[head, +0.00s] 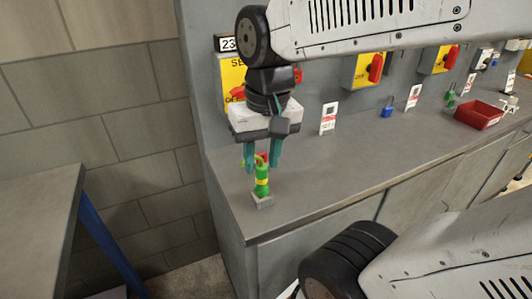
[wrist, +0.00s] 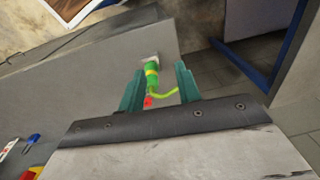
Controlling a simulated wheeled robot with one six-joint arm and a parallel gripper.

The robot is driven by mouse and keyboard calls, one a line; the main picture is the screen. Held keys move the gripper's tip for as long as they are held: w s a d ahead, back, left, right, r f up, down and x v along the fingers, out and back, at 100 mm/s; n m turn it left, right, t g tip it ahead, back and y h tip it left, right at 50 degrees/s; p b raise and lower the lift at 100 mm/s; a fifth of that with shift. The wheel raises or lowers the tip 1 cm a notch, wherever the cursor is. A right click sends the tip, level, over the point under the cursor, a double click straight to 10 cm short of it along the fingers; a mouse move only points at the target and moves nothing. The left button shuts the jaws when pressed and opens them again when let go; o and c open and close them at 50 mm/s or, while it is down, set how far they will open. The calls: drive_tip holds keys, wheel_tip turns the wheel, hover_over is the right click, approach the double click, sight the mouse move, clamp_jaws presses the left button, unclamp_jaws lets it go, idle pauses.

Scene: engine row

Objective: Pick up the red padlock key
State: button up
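A small red piece (head: 264,156), possibly the red padlock key, shows beside the top of a green cylinder in the head view. It also shows as a red patch (wrist: 148,102) in the wrist view, partly hidden by my gripper's edge. I cannot make out a key shape. The green cylinder (head: 262,182) has a yellow band and a curved green strand, and stands upright in a small grey block (head: 262,201) at the counter's left end. My gripper (head: 262,163) points down with its teal fingers open and apart; they also show in the wrist view (wrist: 160,77).
Yellow panels with red switches (head: 363,70) line the wall behind the counter (head: 330,165). White tags (head: 328,118), a blue padlock (head: 387,112) and a red tray (head: 480,114) stand farther right. The middle of the counter is clear. A separate table (head: 40,215) stands left.

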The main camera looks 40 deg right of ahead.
drive_tip(key=w+d+f+m, duration=0.3)
drive_tip(key=w+d+m, duration=0.1)
drive_tip(key=d, duration=0.4)
drive_tip(key=w+d+f+m+y, duration=0.1)
drive_tip(key=w+d+f+m, duration=0.2)
drive_tip(key=d+m, duration=0.4)
drive_tip(key=w+d+f+m+y, duration=0.1)
drive_tip(key=w+d+f+m, duration=0.3)
drive_tip(key=d, duration=0.6)
drive_tip(key=shift+w+f+m, duration=0.3)
drive_tip(key=shift+f+m, duration=0.2)
drive_tip(key=shift+m, duration=0.7)
drive_tip(key=shift+w+a+f+y, duration=0.1)
drive_tip(key=shift+w+a+y, duration=0.05)
drive_tip(key=shift+a+y, duration=0.15)
drive_tip(key=a, duration=0.2)
drive_tip(key=w+a, duration=0.1)
drive_tip(key=a, duration=0.2)
drive_tip(key=w+a, duration=0.1)
drive_tip(key=a, duration=0.1)
drive_tip(key=shift+a, duration=0.25)
drive_tip(key=a, duration=0.1)
drive_tip(key=w+a, duration=0.1)
drive_tip(key=a, duration=0.1)
drive_tip(key=shift+x, duration=1.1)
drive_tip(key=shift+a+f, duration=0.15)
drive_tip(key=shift+f, duration=0.2)
